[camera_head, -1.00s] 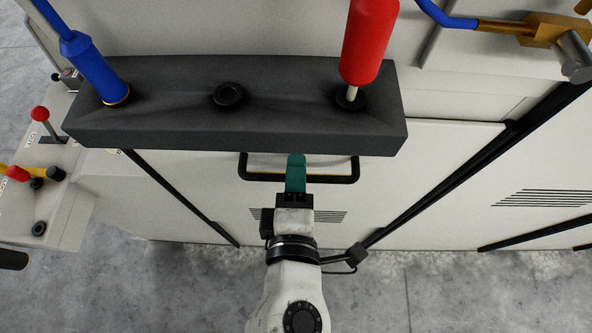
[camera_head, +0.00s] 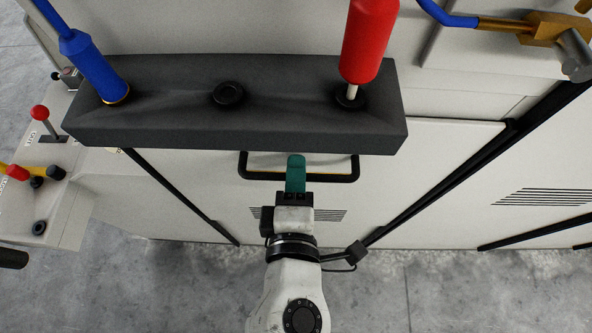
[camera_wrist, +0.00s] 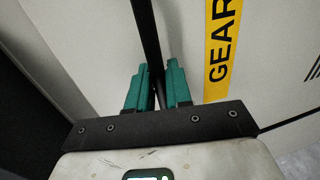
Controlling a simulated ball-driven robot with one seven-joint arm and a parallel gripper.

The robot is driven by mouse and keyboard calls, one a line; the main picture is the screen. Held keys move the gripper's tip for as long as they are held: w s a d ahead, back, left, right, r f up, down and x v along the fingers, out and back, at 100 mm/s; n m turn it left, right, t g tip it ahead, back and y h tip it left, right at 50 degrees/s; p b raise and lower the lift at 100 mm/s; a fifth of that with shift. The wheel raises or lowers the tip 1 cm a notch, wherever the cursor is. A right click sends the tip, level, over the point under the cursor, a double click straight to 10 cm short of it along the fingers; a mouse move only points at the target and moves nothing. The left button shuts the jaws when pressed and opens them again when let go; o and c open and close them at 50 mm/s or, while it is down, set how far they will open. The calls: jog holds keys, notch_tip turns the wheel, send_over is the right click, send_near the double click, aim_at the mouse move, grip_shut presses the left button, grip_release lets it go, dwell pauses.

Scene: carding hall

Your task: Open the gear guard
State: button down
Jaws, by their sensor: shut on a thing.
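The gear guard (camera_head: 400,190) is a pale panel low on the machine, with a black bar handle (camera_head: 268,176) across its upper part. In the wrist view a yellow label reading GEAR (camera_wrist: 221,45) is on the panel to the right of the handle bar (camera_wrist: 148,40). My gripper (camera_head: 296,162) is at the middle of the handle. In the wrist view its two green fingers (camera_wrist: 158,85) stand on either side of the bar, shut on it. The fingertips hide part of the bar in the head view.
A dark grey block (camera_head: 180,125) with a blue handle (camera_head: 95,68) and a red handle (camera_head: 368,40) stands above the guard handle. A lever console (camera_head: 50,200) is at the left. Black rails flank the panel. Bare concrete floor (camera_head: 440,290) lies below.

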notch_tip(320, 180, down, 49)
jog(key=b, duration=3.6)
jog(key=shift+r, duration=0.15)
jog(key=c, duration=1.2)
grip_release()
jog(key=shift+s+r, duration=0.1)
jog(key=p+v, duration=0.1)
jog(key=v, duration=0.9)
jog(key=shift+s+p, duration=0.3)
jog(key=shift+s, duration=0.05)
